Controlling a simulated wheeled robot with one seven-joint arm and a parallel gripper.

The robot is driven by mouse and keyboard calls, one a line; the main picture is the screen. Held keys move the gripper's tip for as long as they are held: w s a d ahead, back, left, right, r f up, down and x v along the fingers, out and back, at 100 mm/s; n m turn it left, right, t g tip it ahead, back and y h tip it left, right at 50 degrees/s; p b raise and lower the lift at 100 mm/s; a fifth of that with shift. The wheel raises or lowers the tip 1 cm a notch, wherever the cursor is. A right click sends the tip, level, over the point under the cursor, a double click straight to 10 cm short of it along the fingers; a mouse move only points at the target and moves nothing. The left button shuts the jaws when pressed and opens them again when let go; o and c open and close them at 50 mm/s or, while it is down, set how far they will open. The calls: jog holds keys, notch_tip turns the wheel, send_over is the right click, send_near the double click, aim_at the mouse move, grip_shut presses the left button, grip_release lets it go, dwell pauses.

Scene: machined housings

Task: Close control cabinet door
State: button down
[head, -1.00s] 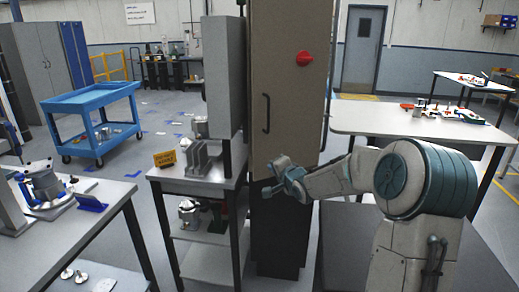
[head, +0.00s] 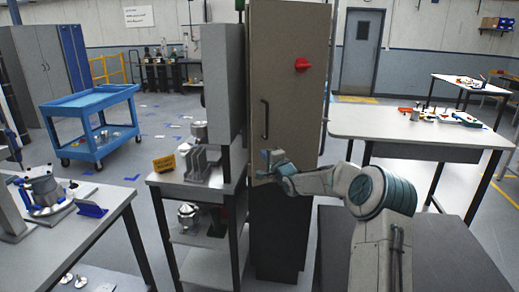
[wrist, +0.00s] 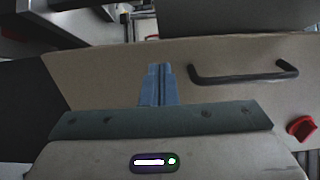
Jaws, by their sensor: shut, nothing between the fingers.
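The control cabinet (head: 290,225) stands in the middle of the head view, with a dark lower part. Its tan door (head: 290,100) faces me, with a black bar handle (head: 265,118) at the left and a red knob (head: 302,64) higher up. I cannot tell whether the door sits flush. My gripper (head: 270,161) is shut and empty, at the lower part of the door below the handle. In the wrist view, its closed fingers (wrist: 156,84) point at the door panel (wrist: 110,85), beside the handle (wrist: 243,76). Contact is not clear.
A grey machine (head: 220,80) and a stand (head: 200,183) with metal parts are close to the cabinet's left. A white table (head: 400,128) stands to the right behind my arm. A blue cart (head: 90,100) and a workbench (head: 105,225) are at the left.

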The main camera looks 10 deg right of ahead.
aim_at(256, 148)
jog(key=shift+p+x, duration=0.75)
jog(key=shift+x, duration=1.5)
jog(key=shift+w+a+f, duration=0.1)
